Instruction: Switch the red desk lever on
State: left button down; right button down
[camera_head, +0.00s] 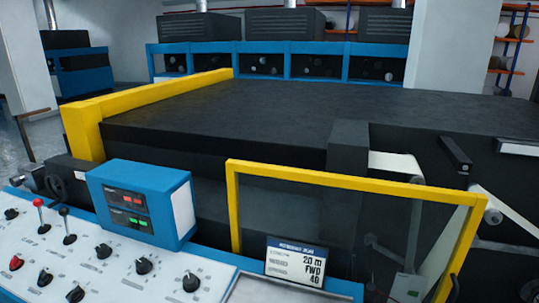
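The red desk lever (39,205) stands at the left of the white control desk (125,254). It has a red ball on a thin metal stem and looks nearly upright, tilted slightly left in the picture. I cannot tell from its pose whether it is on or off. A similar lever with a black ball (64,213) stands just right of it. Neither of my grippers shows in the head view, and nothing touches the red lever.
Several black rotary knobs (144,265) and a red knob (16,263) cover the desk. A blue display box (150,203) rises right of the levers. A yellow-framed guard (345,176) and label card (294,262) stand further right. A large black machine bed (300,115) lies behind. Space above the levers looks clear.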

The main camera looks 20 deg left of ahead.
aim_at(38, 203)
jog(key=k+j, duration=0.1)
jog(key=j, duration=1.15)
jog(key=k+j, duration=0.1)
jog(key=j, duration=2.45)
jog(key=k, duration=0.05)
